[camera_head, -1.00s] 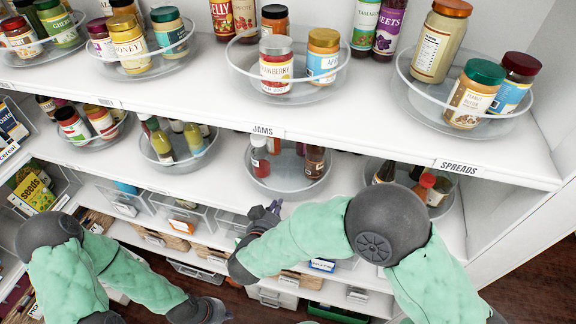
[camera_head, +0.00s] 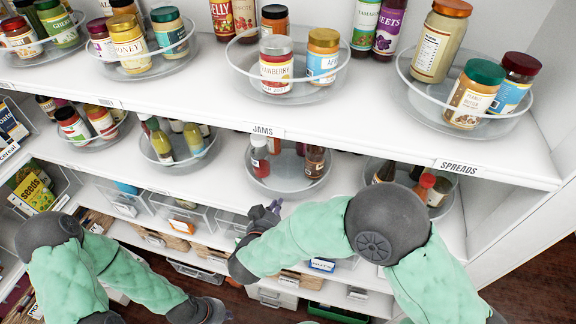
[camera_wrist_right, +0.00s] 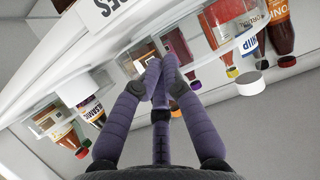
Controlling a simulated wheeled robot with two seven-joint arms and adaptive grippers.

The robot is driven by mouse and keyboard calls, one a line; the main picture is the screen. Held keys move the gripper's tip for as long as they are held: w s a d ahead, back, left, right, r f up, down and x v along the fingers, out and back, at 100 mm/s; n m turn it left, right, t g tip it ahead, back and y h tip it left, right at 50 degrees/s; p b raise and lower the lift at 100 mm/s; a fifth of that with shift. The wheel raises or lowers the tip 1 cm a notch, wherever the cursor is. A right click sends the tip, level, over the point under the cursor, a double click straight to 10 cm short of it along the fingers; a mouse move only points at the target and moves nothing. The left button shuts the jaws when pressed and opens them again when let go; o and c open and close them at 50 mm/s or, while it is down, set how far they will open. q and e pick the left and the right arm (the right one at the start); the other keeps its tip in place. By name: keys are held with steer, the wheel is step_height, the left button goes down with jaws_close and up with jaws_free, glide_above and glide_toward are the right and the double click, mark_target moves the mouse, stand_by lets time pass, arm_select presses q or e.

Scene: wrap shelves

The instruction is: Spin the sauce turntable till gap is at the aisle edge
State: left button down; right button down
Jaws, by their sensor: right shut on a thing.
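The clear round turntable (camera_head: 288,186) with sauce-like bottles stands on the second shelf, below the JAMS label. A red-sauce bottle (camera_head: 259,160) stands at its left and a dark bottle (camera_head: 315,162) at its right. Its front middle looks bare. My right gripper (camera_head: 272,208) is at the shelf front, just below and in front of this turntable. In the right wrist view its purple fingers (camera_wrist_right: 157,72) are together at a clear rim, though the contact is hard to see. My left gripper (camera_head: 222,313) hangs low at the bottom, away from the shelves; its fingers are unclear.
A neighbouring turntable (camera_head: 172,160) stands left and another (camera_head: 440,206) right, partly behind my right arm. The upper shelf (camera_head: 215,92) overhangs them. Clear bins (camera_head: 188,212) sit on the shelf below. A side wall (camera_head: 500,200) bounds the right.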

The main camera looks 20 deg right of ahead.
mark_target(271, 193)
steer(key=shift+w+d, duration=0.45)
steer(key=shift+w, duration=0.35)
steer(key=shift+a, duration=0.15)
steer(key=shift+w+a, duration=0.3)
steer(key=shift+a, duration=0.4)
steer(key=shift+w+a+p, duration=0.35)
steer(key=shift+w+a, duration=0.1)
steer(key=shift+w, duration=0.15)
steer(key=shift+s, duration=0.1)
